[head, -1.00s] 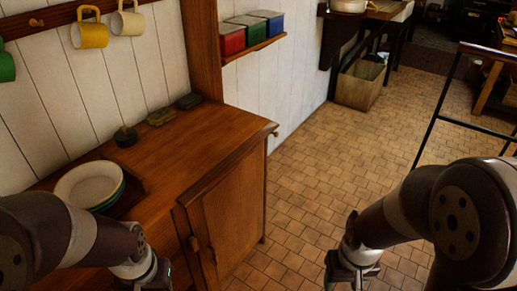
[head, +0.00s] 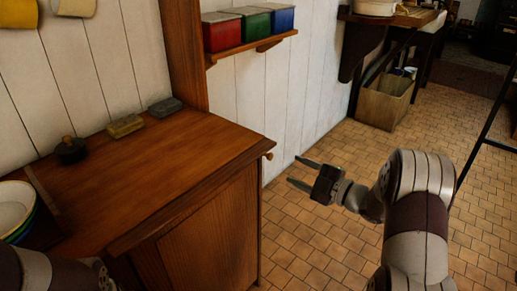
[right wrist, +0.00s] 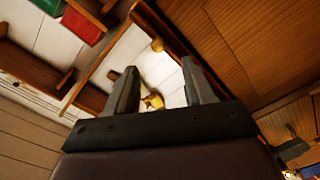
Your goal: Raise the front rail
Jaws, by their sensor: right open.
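The front rail (head: 188,202) appears as a wooden strip along the front edge of the brown counter (head: 165,165), and it looks folded down. A small round knob (head: 268,156) sticks out at its far right end. My right gripper (head: 294,170) is open and empty, just right of the knob, with its fingers pointing left toward it. In the right wrist view the knob (right wrist: 157,44) shows just beyond and between the open fingers (right wrist: 160,70), not visibly touched. My left arm (head: 40,272) shows at the lower left corner; its jaws are out of view.
On the counter sit stacked plates (head: 15,208), a dark round lidded object (head: 70,150) and two small blocks (head: 125,125). Red, green and blue boxes (head: 254,22) stand on a wall shelf. Tiled floor (head: 310,225) is clear right of the cabinet.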

